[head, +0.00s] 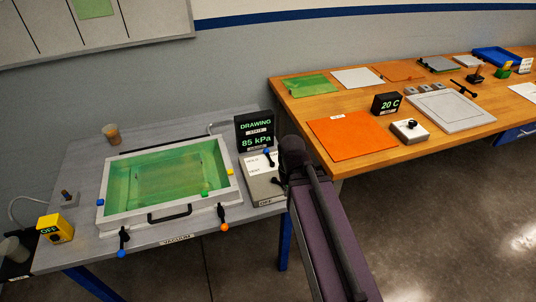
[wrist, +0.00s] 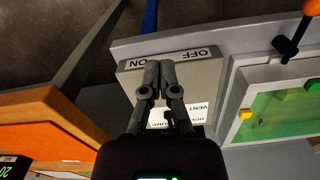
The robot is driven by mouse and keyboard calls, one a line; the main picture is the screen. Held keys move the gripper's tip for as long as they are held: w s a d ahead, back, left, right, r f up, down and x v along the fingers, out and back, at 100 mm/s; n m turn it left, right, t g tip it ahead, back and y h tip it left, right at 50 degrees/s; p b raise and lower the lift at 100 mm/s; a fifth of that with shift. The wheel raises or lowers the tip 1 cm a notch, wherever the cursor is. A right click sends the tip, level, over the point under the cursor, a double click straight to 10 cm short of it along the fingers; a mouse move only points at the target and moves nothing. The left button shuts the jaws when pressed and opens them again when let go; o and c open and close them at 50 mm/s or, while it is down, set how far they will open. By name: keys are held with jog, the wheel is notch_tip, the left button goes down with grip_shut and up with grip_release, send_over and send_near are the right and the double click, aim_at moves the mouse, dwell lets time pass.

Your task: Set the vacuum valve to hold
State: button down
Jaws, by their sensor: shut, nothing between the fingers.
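The pump box (head: 262,190) is a pale box at the bath table's right end, with HOLD and VENT labels on its top. Its dark valve lever with a blue tip (head: 268,152) points toward the far side, near the display. My gripper (wrist: 152,68) is shut and empty, above the box in the wrist view. Its fingers cover part of the box top, including most of the valve. The box front (wrist: 195,65) shows OFF and ON. In the head view my arm ends just right of the box and hides its right side. I cannot tell whether the fingers touch it.
A black display (head: 254,131) reading DRAWING, 85 kPa stands behind the box. The resin bath (head: 150,218), with green contents and small levers on its front, lies to the left. An orange-brown worktable (head: 385,155) with panels and tools is at right.

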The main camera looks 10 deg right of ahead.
dwell(0.4)
jog(key=c, duration=1)
grip_release()
jog(key=o, duration=0.3)
jog(key=shift+w+r, duration=0.1)
jog(key=shift+w, duration=0.25)
notch_tip(320, 180, up, 5)
jog(key=n+y+p, duration=0.2)
jog(key=p, duration=0.3)
send_over(269, 155)
jog(key=d, duration=0.3)
jog(key=shift+r, duration=0.15)
jog(key=shift+a+f, duration=0.1)
jog(key=shift+f, duration=0.1)
jog(key=f+b, duration=0.4)
jog(key=a+f+b, duration=0.1)
jog(key=f+b, duration=0.3)
jog(key=b, duration=0.1)
jog(key=a+f+b, duration=0.1)
jog(key=f+b, duration=0.3)
jog(key=f, duration=0.1)
jog(key=shift+s+a+f, duration=0.1)
jog(key=shift+s+a, duration=0.05)
jog(key=shift+a, duration=0.1)
